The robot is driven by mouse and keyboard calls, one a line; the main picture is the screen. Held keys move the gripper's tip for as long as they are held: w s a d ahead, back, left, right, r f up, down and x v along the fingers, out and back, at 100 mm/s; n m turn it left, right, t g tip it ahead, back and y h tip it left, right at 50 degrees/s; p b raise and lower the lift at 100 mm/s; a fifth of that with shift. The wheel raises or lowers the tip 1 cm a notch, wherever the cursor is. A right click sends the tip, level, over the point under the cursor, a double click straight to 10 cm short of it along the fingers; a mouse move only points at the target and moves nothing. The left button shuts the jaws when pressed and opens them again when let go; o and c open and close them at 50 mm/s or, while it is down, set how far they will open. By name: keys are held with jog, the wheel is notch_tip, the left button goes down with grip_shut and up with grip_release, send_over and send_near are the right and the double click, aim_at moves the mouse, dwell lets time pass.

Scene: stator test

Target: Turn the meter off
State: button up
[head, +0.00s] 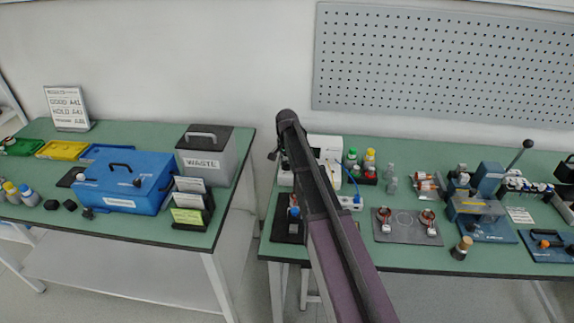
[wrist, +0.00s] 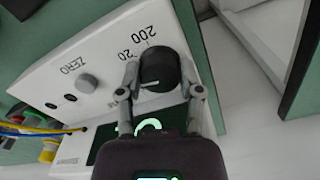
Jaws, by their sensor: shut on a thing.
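The meter (head: 328,147) is a white box on the right-hand green bench, partly hidden behind my arm. In the wrist view, its sloped white panel (wrist: 105,42) carries a black rotary knob (wrist: 158,66), the marks 20 and 200, and a grey ZERO button (wrist: 87,83). My gripper (wrist: 159,84) has one finger on each side of the knob and is shut on it. A pale line shows on the knob's near face. The dark display (wrist: 104,133) shows a green glowing character, mostly covered by my gripper. Other dial marks are hidden.
Yellow and blue leads (wrist: 38,131) run from the meter's left side in the wrist view. Small bottles (head: 369,160) and a grey plate with coils (head: 406,236) stand right of the meter. A gap separates this bench from the left one with the waste bin (head: 222,157).

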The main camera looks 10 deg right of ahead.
aim_at(287, 163)
jog(key=n, duration=0.6)
jog(key=shift+s, duration=0.2)
jog(key=shift+n, duration=2.7)
jog(key=o, duration=0.8)
jog(key=shift+w+f, duration=0.1)
jog(key=shift+o, duration=0.2)
notch_tip(287, 163, up, 6)
jog(key=p, duration=0.6)
jog(key=shift+w, duration=0.1)
